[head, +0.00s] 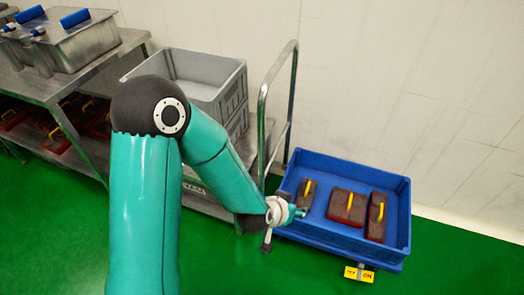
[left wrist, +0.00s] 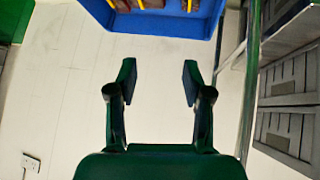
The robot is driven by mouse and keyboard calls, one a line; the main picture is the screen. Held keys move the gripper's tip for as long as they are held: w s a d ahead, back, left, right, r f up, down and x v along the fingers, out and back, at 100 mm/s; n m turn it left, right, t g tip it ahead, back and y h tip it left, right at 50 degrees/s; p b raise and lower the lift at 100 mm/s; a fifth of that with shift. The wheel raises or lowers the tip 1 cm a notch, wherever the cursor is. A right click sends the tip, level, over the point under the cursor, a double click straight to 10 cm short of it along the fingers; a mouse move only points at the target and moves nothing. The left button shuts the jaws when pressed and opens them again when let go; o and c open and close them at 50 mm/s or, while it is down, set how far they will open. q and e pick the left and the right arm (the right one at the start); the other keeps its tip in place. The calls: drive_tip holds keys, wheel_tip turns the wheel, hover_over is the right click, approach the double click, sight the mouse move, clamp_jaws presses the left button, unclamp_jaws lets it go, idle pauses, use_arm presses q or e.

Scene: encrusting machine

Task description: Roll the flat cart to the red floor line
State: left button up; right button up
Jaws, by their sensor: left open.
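The flat cart (head: 208,200) stands at the centre left in the head view, with stacked grey crates (head: 205,75) on it and a tall metal push handle (head: 295,75) at its right end. In the left wrist view the handle (left wrist: 250,80) runs upright right of the fingers. My left gripper (head: 296,211) is low near the handle's foot and the blue tray's left edge. In the left wrist view its fingers (left wrist: 158,80) are apart with nothing between them. My arm hides part of the cart. The red floor line is not in view. My right gripper is not in view.
A steel table (head: 120,48) with lidded metal containers is at left. Green floor is clear in front; the wall is behind.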

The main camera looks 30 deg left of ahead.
use_arm(q)
drive_tip(key=w+a+r+t+y+b, duration=0.3)
drive_tip(key=a+r+t+b, duration=0.15)
drive_tip(key=b, duration=0.55)
drive_tip(key=n+t+y+b, duration=0.4)
drive_tip(key=y+b, duration=0.1)
drive_tip(key=b, duration=0.6)
approach(261, 132)
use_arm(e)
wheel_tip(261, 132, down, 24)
use_arm(q)
drive_tip(key=shift+g+y, duration=0.25)
drive_tip(key=shift+y, duration=0.05)
drive_tip(key=p+x, duration=1)
drive_tip(key=x, duration=0.1)
drive_tip(key=shift+w, duration=0.25)
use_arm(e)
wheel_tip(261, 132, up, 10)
use_arm(q)
drive_tip(key=shift+c, duration=0.2)
clamp_jaws()
drive_tip(key=shift+d, duration=0.15)
